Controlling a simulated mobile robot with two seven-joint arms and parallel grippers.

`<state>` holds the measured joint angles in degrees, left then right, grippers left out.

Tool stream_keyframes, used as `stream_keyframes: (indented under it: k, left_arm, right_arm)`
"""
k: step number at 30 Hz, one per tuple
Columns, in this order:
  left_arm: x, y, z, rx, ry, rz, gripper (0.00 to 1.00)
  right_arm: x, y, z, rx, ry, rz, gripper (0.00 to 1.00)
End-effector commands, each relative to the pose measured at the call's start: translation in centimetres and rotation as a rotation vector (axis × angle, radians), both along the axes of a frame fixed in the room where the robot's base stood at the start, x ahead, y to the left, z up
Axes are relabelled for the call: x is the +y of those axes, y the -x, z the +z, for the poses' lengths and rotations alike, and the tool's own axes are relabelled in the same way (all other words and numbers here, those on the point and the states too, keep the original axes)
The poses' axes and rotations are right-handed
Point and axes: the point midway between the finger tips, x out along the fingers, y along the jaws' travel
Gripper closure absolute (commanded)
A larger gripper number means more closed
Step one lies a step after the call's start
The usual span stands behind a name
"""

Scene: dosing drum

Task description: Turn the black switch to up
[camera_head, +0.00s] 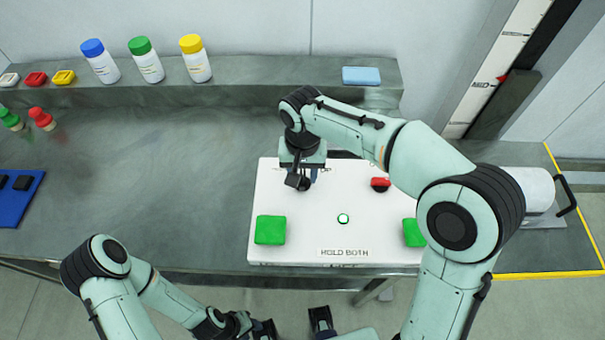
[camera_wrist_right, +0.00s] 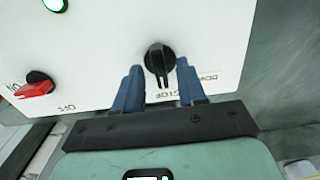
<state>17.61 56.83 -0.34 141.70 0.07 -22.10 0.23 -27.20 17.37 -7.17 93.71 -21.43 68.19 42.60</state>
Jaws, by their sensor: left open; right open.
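The black switch (camera_wrist_right: 158,62) is a round knob on the white panel (camera_head: 335,215). In the right wrist view its grip bar points down the picture, toward the STOP label, with DOWN printed to the right. My right gripper (camera_wrist_right: 158,74) is open, its two blue fingers on either side of the knob; I cannot tell whether they touch it. In the head view the right gripper (camera_head: 304,174) is over the panel's back left part, partly hiding the switch. My left gripper (camera_head: 292,325) is at the bottom edge, open and away from the panel.
The panel also carries a red switch (camera_head: 380,184), a small green light (camera_head: 343,218) and green buttons (camera_head: 270,230), one partly behind my right arm. Capped bottles (camera_head: 147,61) and a blue block (camera_head: 361,76) stand on the back ledge. The table left of the panel is largely clear.

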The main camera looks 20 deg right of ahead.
Motion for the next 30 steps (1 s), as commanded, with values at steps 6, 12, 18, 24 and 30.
stream_keyframes:
  k: [6,12,18,24,30]
  left_arm:
    - [0.0,0.02,-0.09,0.0,0.0,0.0,0.57]
    - [0.0,0.02,-0.08,0.0,0.0,0.0,0.57]
    - [0.0,0.02,-0.08,0.0,0.0,0.0,0.57]
    - [0.01,0.0,-0.05,0.0,0.0,0.0,0.57]
    - [0.0,-0.05,0.09,-0.001,0.0,0.0,0.57]
  right_arm:
    - [-0.03,0.02,-0.76,0.001,0.001,0.0,0.6]
    - [-0.01,0.01,-0.72,0.001,0.0,0.0,0.66]
    - [-0.01,0.01,-0.7,0.0,0.0,0.0,1.0]
    - [0.0,0.01,-0.67,0.0,0.0,-0.013,1.0]
    - [0.02,0.0,-0.66,0.0,0.0,-0.083,1.0]
